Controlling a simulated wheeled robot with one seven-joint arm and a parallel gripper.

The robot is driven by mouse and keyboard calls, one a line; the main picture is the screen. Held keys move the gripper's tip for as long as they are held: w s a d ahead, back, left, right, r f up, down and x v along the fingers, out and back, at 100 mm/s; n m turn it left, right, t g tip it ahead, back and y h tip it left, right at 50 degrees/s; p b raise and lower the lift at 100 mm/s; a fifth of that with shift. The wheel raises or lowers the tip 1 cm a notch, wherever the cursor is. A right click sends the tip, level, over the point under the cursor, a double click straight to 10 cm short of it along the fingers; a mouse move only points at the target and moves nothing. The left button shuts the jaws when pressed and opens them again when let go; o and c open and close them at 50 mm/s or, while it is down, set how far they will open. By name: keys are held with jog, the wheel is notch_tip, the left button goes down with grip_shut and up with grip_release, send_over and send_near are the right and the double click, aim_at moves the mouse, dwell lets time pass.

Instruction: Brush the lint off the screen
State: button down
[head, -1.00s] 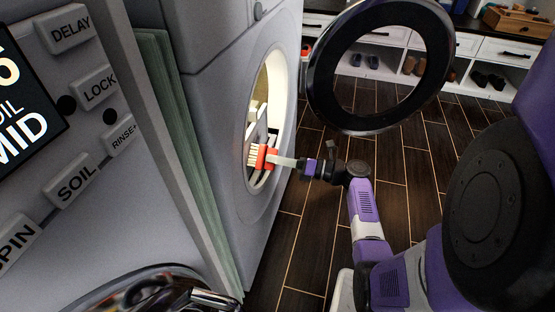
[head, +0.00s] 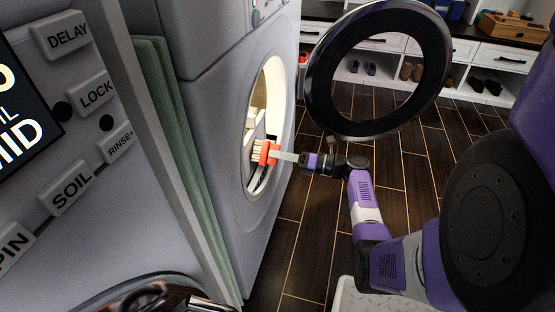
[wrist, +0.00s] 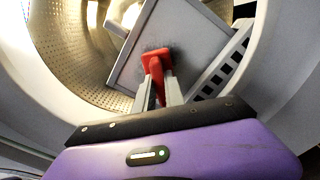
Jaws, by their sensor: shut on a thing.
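My gripper (head: 288,157) is shut on a red-orange brush (head: 265,152) with pale bristles, at the dryer's round opening. In the wrist view, my gripper (wrist: 158,90) holds the red brush (wrist: 156,57) between its two fingers. The screen (wrist: 182,28), a grey panel with a pale frame, stands tilted inside the opening, just beyond the brush. Dark fuzz that looks like lint shows on the screen around the brush head. The bristles are hidden in the wrist view, so I cannot tell whether they touch the screen. The screen (head: 257,134) is partly visible in the head view.
The perforated drum (wrist: 70,45) surrounds the screen, and a slotted white piece (wrist: 222,68) is at its right. The round door (head: 318,100) hangs open above my arm. A control panel (head: 60,215) stands close at left.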

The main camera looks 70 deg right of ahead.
jog(key=d, duration=0.1)
jog(key=d+b, duration=0.1)
jog(key=d, duration=0.3)
jog(key=shift+w+d+b, duration=0.2)
jog(key=shift+w+b, duration=0.05)
jog(key=shift+b, duration=0.05)
jog(key=shift+w+r+p, duration=0.1)
jog(key=shift+w+p, duration=0.05)
jog(key=shift+p, duration=0.2)
jog(key=shift+a, duration=0.1)
